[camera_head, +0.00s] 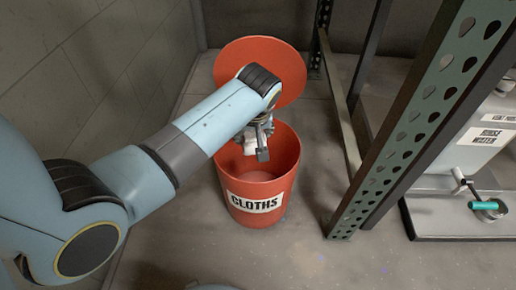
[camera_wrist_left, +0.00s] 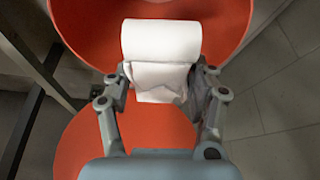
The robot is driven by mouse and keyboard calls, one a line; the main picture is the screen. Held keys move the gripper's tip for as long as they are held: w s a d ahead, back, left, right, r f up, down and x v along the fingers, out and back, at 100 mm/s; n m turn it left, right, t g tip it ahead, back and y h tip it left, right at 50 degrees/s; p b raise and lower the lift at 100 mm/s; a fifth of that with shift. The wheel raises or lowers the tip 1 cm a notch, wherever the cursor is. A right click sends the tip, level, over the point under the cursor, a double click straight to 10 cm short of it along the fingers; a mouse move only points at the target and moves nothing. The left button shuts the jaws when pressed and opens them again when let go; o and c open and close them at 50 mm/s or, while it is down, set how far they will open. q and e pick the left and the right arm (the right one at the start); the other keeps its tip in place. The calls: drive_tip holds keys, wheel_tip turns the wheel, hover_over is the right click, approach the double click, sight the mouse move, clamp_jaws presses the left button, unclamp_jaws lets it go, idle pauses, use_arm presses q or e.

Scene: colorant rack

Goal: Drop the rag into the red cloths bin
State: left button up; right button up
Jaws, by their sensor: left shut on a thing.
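The red cloths bin (camera_head: 276,209) stands upright on the floor with a white "CLOTHS" label. Its round red lid (camera_head: 285,62) is raised behind the opening. My left gripper (camera_head: 258,142) is over the bin mouth, reaching in from the left. It is shut on the white rag, a small part of which shows beside the fingers. In the left wrist view, the rag (camera_wrist_left: 160,42) looks like a rolled white cloth with a loose end between the two fingertips (camera_wrist_left: 160,78). The red bin (camera_wrist_left: 84,28) shows behind it. The fingers partly hide the rag in the head view.
A green perforated rack post (camera_head: 405,130) stands close to the right of the bin. A grey block wall (camera_head: 70,60) is on the left. At the right is a rinse-water container (camera_head: 480,150) with a tap, over a dark tray. The floor in front is clear.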

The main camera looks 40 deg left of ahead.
use_arm(q)
drive_tip(key=o, duration=1.2)
drive_tip(key=v, duration=1.2)
